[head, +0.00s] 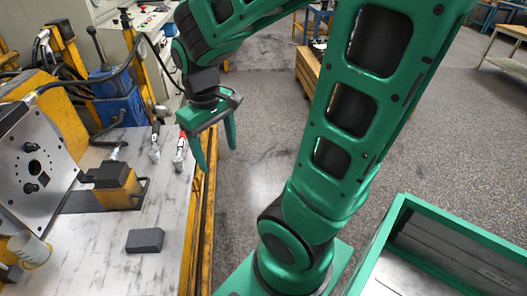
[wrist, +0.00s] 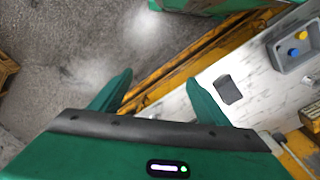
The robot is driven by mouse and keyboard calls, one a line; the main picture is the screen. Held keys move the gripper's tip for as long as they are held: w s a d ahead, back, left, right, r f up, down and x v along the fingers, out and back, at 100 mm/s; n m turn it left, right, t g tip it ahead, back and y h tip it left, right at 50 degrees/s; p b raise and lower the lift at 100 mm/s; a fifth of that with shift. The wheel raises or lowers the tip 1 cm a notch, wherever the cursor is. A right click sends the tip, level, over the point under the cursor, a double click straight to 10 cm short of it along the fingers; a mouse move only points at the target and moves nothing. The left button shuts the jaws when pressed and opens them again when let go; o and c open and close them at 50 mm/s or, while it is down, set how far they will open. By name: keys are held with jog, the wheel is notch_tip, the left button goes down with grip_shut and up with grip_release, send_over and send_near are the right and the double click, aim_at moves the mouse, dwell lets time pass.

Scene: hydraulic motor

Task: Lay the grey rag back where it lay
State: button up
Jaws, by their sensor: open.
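A dark grey, folded-looking rectangular piece, which I take for the grey rag (head: 145,240), lies flat on the workbench's pale top near its front edge. It also shows in the wrist view (wrist: 228,90), just right of the right-hand finger in the picture. My gripper (head: 217,158) is open and empty, fingers pointing down, above the bench's front edge and the floor beside it. The rag lies apart from it, nearer the camera in the head view. In the wrist view nothing is between my gripper's fingers (wrist: 160,76).
The workbench (head: 95,270) has a yellow front rail. It bears a metal plate fixture (head: 38,165), a black-and-yellow block (head: 115,185), a pale cup (head: 30,250) and red-marked tools (head: 180,155). A grey tray (wrist: 284,62) holds blue and yellow pieces. A green-rimmed bin (head: 450,225) stands right.

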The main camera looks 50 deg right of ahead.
jog(key=s+d+r+m+y, duration=0.1)
jog(key=s+d+m, duration=0.5)
jog(key=s, duration=0.6)
jog(key=shift+r, duration=0.4)
dwell(0.3)
